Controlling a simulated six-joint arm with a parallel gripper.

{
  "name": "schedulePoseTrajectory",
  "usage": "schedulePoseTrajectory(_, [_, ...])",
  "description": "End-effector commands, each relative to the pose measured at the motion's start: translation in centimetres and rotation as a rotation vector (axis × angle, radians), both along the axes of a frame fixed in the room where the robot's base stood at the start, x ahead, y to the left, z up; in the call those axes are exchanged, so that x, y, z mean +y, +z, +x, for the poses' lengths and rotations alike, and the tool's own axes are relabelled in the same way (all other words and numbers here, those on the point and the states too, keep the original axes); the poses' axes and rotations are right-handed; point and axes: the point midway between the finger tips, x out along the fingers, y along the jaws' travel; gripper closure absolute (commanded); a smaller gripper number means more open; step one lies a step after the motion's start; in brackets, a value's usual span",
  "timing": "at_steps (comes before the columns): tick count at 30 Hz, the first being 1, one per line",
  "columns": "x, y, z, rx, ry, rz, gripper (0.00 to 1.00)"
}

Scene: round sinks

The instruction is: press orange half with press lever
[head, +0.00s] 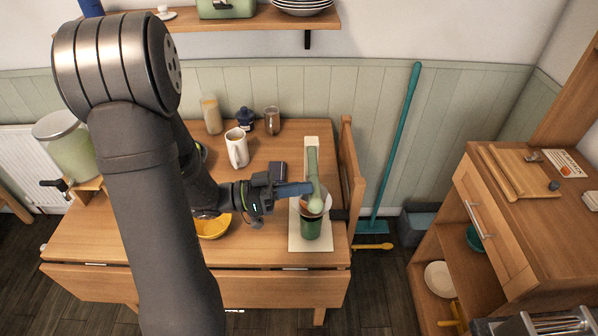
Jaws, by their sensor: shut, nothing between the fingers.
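The juice press stands at the right end of the wooden table, with a pale base (311,243) and a green cup-shaped body (311,228). Its pale green lever (313,165) runs from the back of the press down toward the front, over the cup. A small orange-brown patch beneath the lever (314,206) looks like the orange half, mostly hidden. My gripper (309,188) reaches in from the left, its blue fingers shut and empty beside the lever. I cannot tell whether they touch it.
A yellow bowl (213,227) lies under my wrist. A white mug (237,148), a dark blue jar (245,121) and a glass (272,121) stand behind. A wooden chair back (351,175) stands close right of the press.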

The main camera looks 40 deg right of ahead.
Motion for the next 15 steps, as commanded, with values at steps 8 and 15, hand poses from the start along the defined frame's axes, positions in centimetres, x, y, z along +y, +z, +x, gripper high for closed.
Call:
schedulePoseTrajectory(8, [0.2,-1.6,-0.2,0.001,-0.001,0.002,1.0])
schedulePoseTrajectory(15, [0.2,-1.9,-0.2,0.0,-0.001,0.006,1.0])
